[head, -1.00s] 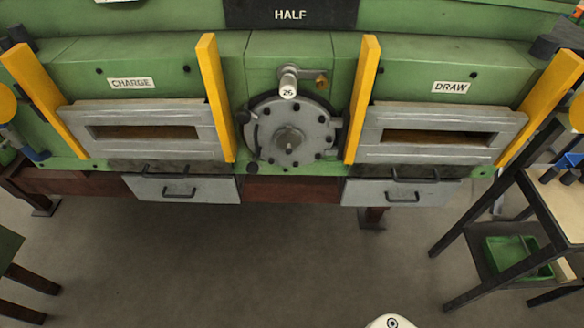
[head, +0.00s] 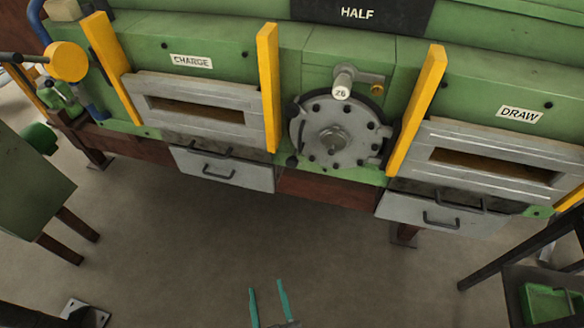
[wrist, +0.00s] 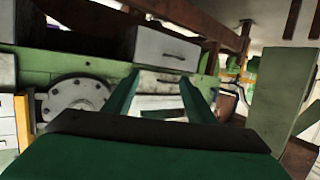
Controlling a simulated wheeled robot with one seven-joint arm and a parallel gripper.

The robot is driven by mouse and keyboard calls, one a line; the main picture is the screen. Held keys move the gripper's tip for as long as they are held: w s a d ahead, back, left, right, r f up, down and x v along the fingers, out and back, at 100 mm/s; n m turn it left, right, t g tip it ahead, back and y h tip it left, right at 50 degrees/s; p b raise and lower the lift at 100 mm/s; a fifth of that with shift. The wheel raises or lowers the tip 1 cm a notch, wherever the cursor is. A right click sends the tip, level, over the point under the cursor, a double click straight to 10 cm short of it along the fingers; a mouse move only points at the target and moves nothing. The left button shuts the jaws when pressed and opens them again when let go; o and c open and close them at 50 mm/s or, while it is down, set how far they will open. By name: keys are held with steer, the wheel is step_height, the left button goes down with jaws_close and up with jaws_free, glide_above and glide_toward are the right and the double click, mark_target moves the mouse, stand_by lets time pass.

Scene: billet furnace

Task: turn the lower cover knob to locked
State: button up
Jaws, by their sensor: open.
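The round grey cover (head: 334,132), with a ring of bolts and a central hub, is on the green furnace front between two yellow posts. A small dark knob (head: 292,161) sits at its lower left edge; I cannot tell its locked or unlocked position. A brass knob (head: 376,89) is at the upper right. My gripper (head: 267,284) is low in front of the furnace, fingers apart and empty, well away from the cover. In the wrist view my gripper (wrist: 162,76) is open between teal fingers, with the cover (wrist: 74,100) upside down on the left.
The charge drawer (head: 224,168) and draw drawer (head: 440,211) hang below the furnace either side of the cover. A green table (head: 30,190) stands at left. A green bin (head: 548,302) sits on a dark stand at lower right. The floor between is clear.

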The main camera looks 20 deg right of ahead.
steer(key=w+d+r+m+h, duration=0.1)
steer(key=w+d+m+h, duration=0.3)
steer(key=w, duration=0.9)
steer(key=m+h, duration=0.3)
steer(key=h, duration=0.2)
glide_toward(291, 166)
steer(key=x, duration=0.9)
steer(key=shift+r, duration=0.1)
steer(key=shift+s, duration=0.1)
steer(key=c, duration=1)
